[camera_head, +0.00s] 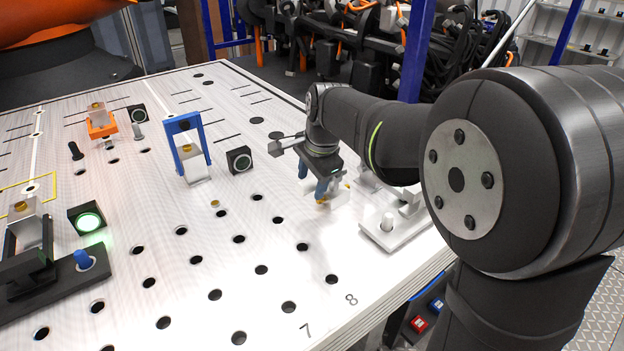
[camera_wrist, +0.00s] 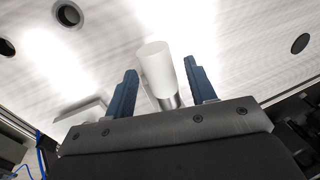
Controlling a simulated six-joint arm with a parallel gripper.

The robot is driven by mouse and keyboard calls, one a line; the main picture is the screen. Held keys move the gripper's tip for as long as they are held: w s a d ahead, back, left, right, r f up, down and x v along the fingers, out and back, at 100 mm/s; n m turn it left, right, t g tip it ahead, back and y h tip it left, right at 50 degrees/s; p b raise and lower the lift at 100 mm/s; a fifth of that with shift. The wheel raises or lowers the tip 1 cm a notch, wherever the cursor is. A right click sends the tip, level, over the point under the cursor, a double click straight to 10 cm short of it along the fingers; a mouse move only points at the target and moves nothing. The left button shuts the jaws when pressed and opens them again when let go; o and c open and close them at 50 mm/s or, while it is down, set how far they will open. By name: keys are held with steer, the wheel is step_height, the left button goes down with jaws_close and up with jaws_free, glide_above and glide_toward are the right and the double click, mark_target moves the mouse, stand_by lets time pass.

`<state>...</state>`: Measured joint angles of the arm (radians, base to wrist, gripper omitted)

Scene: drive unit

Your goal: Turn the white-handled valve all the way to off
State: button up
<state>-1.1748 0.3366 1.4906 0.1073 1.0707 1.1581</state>
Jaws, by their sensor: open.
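My gripper (camera_head: 314,182) points down over the right part of the white table in the head view. Its two blue fingers are spread apart. In the wrist view a white cylindrical handle (camera_wrist: 155,66) on a short metal stem stands in the gap between the fingers of my gripper (camera_wrist: 160,72). A gap shows on each side of the handle, so the fingers are not closed on it. In the head view the valve under the fingers is mostly hidden by my gripper, with only small pale and brass-coloured bits showing.
A pale plate with a white knob (camera_head: 388,223) sits right of my gripper at the table edge. A blue-framed unit (camera_head: 187,148) and a black button box (camera_head: 239,160) stand to the left. A green-lit button box (camera_head: 87,219) stands far left. The perforated table front is clear.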

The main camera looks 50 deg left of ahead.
steer(key=shift+c, duration=0.4)
jaws_close()
